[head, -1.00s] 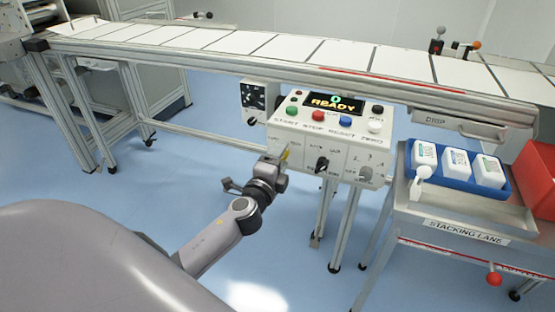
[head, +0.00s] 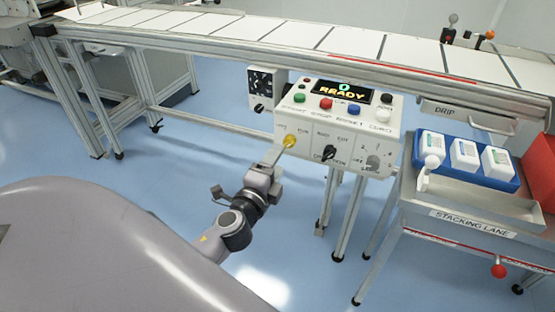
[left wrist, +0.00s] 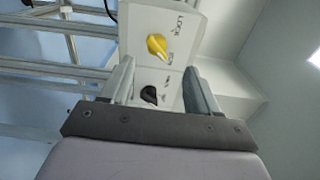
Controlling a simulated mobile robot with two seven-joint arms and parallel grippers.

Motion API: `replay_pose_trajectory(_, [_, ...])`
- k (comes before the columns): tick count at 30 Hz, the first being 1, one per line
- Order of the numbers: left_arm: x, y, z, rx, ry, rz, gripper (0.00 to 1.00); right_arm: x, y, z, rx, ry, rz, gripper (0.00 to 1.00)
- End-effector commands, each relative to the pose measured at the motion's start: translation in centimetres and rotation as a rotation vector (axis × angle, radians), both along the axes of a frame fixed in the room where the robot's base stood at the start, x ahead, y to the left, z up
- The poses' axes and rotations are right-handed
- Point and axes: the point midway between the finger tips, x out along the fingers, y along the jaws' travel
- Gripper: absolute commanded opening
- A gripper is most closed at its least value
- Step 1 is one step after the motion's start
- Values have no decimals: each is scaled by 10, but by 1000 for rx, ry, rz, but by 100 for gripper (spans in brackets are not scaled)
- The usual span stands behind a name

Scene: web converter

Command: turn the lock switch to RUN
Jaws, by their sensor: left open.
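The lock switch (head: 290,141) is a yellow knob on the upper left of the control box front in the head view. In the left wrist view the yellow knob (left wrist: 157,46) shows with LOCK and RUN printed beside it; its exact setting is hard to tell. My left gripper (head: 274,157) is open and empty, just below and left of the knob in the head view. In the left wrist view its fingers (left wrist: 160,80) are spread apart, with the knob beyond their tips and no visible contact. My right gripper is out of view.
The control box (head: 312,155) also carries a black selector (head: 329,153), a grey selector (head: 373,161), coloured push buttons and a READY display (head: 342,93). A conveyor (head: 300,45) runs behind. A blue tray (head: 465,165) of white bottles stands at right.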

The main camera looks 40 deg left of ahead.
Motion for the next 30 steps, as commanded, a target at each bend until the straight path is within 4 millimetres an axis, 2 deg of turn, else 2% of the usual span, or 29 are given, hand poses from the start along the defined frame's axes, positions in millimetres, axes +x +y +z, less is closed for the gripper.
replay_pose_trajectory(5, [0, 0, 0, 0, 0, 1, 61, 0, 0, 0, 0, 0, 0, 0])
replay_pose_trajectory(7, [0, 0, 0, -5, 0, 1, 57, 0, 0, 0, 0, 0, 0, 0])
replay_pose_trajectory(10, [1, 0, -2, -96, -14, 2, 57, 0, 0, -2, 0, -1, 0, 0])
replay_pose_trajectory(14, [3, 1, -5, -452, -77, 8, 57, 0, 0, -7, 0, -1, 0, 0])
replay_pose_trajectory(18, [5, 1, -6, -960, -192, 11, 57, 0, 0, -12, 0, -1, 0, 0])
replay_pose_trajectory(21, [6, 3, -4, -1263, -274, 9, 57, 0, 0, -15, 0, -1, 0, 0])
replay_pose_trajectory(25, [5, 5, -1, -1513, -349, 2, 57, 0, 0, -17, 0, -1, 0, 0])
replay_pose_trajectory(30, [11, 7, 0, -1600, -375, -2, 57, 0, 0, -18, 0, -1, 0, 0])
